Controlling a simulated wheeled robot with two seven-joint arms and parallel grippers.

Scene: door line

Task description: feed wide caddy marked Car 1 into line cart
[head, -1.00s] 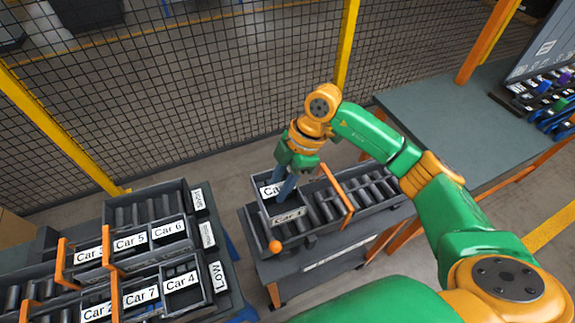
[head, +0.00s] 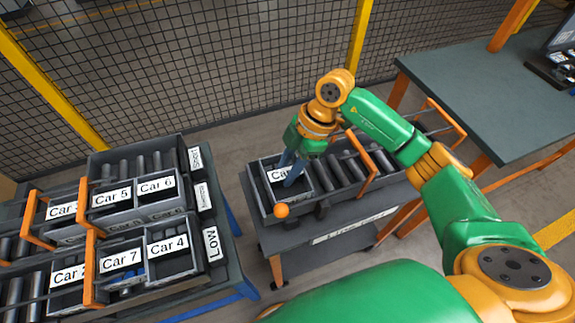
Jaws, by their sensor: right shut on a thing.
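The wide caddy marked Car 1 (head: 303,191) is a dark grey open bin. My left gripper is not in view.
An orange bar (head: 369,159) crosses the cart's roller lane right of the caddy, and an orange ball (head: 281,210) stands at its front left. A rack (head: 226,251) with several labelled caddies is at left. A mesh fence (head: 230,60) runs behind; a grey-green table (head: 470,95) is at right.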

